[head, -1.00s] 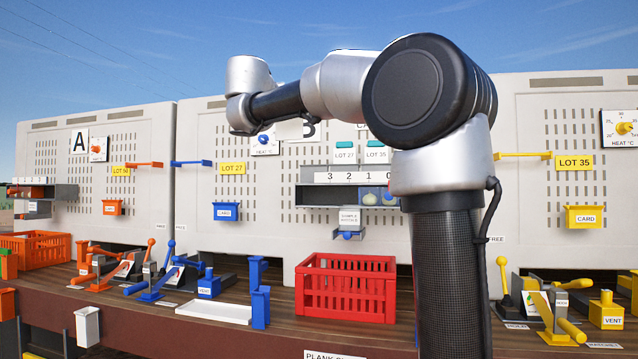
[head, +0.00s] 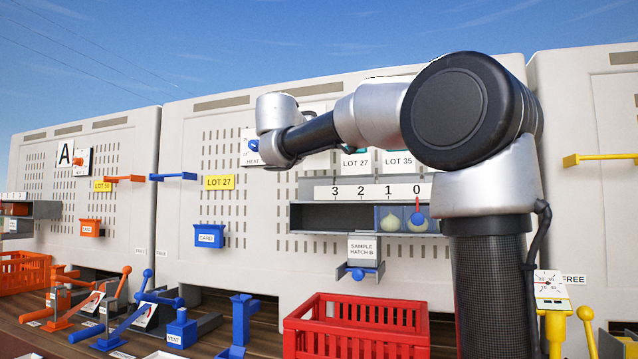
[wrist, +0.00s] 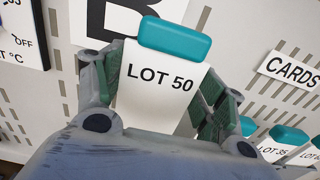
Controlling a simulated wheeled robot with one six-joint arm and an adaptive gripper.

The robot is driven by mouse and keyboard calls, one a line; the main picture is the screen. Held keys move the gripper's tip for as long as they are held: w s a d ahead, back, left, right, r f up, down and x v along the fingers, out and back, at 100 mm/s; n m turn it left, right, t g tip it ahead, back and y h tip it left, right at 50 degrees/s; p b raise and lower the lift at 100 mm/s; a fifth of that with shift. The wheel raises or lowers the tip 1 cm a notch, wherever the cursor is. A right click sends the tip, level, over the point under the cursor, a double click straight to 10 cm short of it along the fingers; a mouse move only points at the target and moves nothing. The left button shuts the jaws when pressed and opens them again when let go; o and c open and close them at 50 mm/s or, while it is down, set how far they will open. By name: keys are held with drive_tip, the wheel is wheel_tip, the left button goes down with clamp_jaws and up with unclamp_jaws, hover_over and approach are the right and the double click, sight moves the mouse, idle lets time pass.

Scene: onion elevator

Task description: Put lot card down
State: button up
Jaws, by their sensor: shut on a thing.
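In the wrist view, my gripper (wrist: 163,92) is shut on the lot card (wrist: 160,85), a white card with a teal top edge reading LOT 50. The card is in front of the pale panel, below a large letter B. In the head view my arm reaches left across the panel, and the gripper and held card cannot be made out. A yellow LOT 50 label (head: 103,186) is on the left panel, above an orange card box (head: 90,228). A blue card box (head: 209,236) hangs below the yellow LOT 27 label (head: 218,182).
LOT 27 (head: 356,162) and LOT 35 (head: 397,160) cards hang on the panel above a numbered shelf (head: 330,217). A sample hatch (head: 363,248) sits below. A red crate (head: 357,328) and several coloured levers (head: 120,310) stand on the bench.

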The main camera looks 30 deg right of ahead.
sight(316, 166)
wheel_tip(316, 166, down, 7)
drive_tip(key=shift+f, duration=0.15)
idle(0.4)
drive_tip(key=o, duration=1.1)
drive_tip(key=shift+f, duration=0.1)
drive_tip(key=shift+s+a, duration=0.3)
drive_tip(key=shift+a, duration=0.05)
drive_tip(key=v, duration=1.1)
drive_tip(key=shift+s, duration=0.1)
